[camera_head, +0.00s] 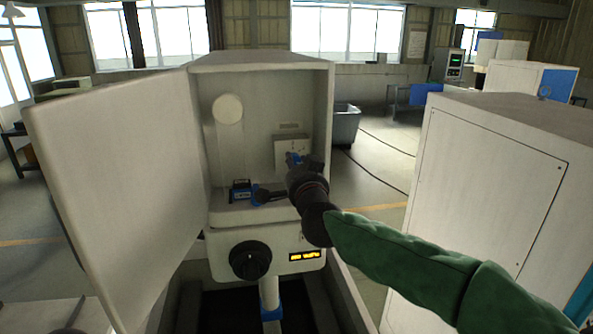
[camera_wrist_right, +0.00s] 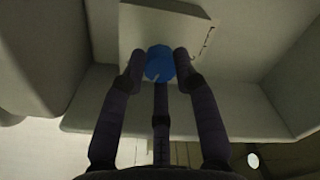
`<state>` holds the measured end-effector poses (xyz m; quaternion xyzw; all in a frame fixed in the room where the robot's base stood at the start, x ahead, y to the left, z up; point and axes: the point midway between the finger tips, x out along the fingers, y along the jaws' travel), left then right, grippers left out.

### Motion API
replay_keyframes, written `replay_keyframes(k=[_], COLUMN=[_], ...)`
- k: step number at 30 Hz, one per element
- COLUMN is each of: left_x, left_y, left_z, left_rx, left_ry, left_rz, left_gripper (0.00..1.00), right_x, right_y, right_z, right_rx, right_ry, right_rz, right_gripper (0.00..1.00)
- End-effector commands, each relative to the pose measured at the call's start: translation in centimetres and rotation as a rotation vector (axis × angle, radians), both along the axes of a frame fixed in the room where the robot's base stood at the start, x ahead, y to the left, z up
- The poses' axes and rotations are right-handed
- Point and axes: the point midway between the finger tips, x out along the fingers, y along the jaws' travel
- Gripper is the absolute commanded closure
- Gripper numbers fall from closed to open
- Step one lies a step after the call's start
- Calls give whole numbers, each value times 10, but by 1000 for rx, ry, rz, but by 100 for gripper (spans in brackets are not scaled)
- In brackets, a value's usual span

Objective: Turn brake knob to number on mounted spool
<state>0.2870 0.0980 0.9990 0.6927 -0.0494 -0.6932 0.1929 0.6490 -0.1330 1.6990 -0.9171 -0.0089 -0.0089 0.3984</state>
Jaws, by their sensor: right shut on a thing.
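The blue brake knob (camera_wrist_right: 160,63) sits on a pale plate in the right wrist view, with a small light mark on its face. Dark scale marks run along the plate's right side. In the head view the knob (camera_head: 292,158) is partly covered by my right gripper (camera_head: 298,168). My right gripper (camera_wrist_right: 160,72) is shut on the knob, with fingertips on both sides. A pale round disc (camera_head: 228,109), seemingly the mounted spool, is on the cabinet's back wall. A yellow display (camera_head: 305,256) on the front is too small to read. My left gripper is not in view.
The cabinet door (camera_head: 120,180) stands open on the left. A black-and-blue device (camera_head: 240,190) sits on the cabinet's ledge, with a large black dial (camera_head: 250,260) below. A white cabinet (camera_head: 500,180) stands close on the right. A grey bin (camera_head: 345,125) is behind.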

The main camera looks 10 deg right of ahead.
Motion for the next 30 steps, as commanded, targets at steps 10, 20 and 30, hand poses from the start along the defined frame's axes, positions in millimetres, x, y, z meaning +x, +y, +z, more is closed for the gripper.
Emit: replay_keyframes(k=[10,20,30], left_x=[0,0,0], left_y=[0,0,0], left_z=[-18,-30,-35], left_rx=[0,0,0], left_ry=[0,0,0], left_rz=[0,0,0], left_gripper=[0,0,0], right_x=[0,0,0], right_y=[2,2,2], right_z=[-4,-3,-2], right_rx=[324,570,695], right_ry=[2,1,1], right_rz=[2,2,1], right_gripper=[100,100,100])
